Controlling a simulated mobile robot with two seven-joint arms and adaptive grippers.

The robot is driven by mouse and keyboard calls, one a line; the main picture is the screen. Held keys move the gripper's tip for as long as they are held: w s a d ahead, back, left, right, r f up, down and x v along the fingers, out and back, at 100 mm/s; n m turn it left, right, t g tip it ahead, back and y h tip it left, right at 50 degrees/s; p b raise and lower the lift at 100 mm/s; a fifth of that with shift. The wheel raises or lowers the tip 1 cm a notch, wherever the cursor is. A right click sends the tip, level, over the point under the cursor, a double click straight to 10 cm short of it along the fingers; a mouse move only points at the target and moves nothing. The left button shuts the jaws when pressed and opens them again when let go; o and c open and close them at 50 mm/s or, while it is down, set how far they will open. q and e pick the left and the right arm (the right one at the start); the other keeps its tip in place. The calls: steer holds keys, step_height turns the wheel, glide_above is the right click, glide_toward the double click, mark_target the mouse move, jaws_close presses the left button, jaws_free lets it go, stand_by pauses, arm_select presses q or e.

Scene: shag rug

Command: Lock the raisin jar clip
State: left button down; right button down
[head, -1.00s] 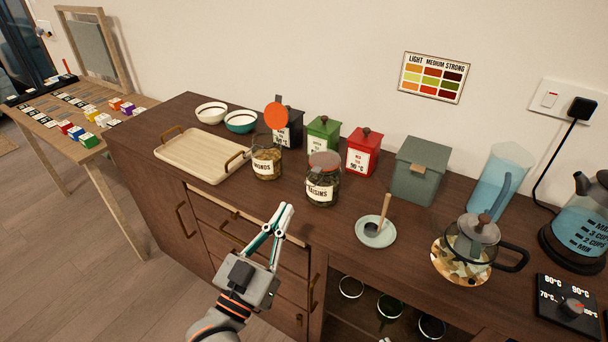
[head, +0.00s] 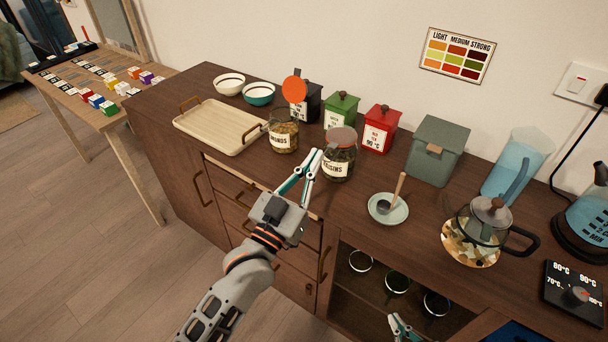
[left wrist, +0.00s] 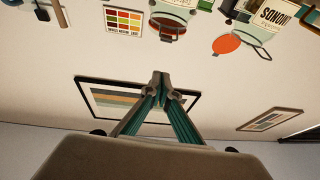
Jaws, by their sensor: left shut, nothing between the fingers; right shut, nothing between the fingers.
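The raisin jar (head: 338,166) stands upright on the wooden counter in the head view, with a reddish lid (head: 342,137) lying over its mouth. Its clip is too small to make out, so I cannot tell whether it is locked. My left gripper (head: 315,157) is shut and empty, its fingertips at the jar's left front side; I cannot tell whether they touch. In the left wrist view its closed fingertips (left wrist: 160,82) point up against the wall. My right gripper (head: 397,322) is shut and empty, low at the bottom edge, below counter height.
An almond jar (head: 283,138) with its orange-red lid (head: 294,89) raised stands left of the raisin jar. Green (head: 340,110) and red (head: 379,130) tins stand behind. A saucer (head: 388,208) sits to the right, a tray (head: 219,127) to the left.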

mark_target(325, 160)
arm_select(q)
steer(key=shift+w+d+f, duration=0.4)
steer(key=shift+w+f, duration=0.3)
steer(key=shift+w, duration=0.05)
steer(key=shift+w+d+f, duration=0.35)
steer(key=shift+w+f, duration=0.35)
steer(key=shift+w, duration=0.05)
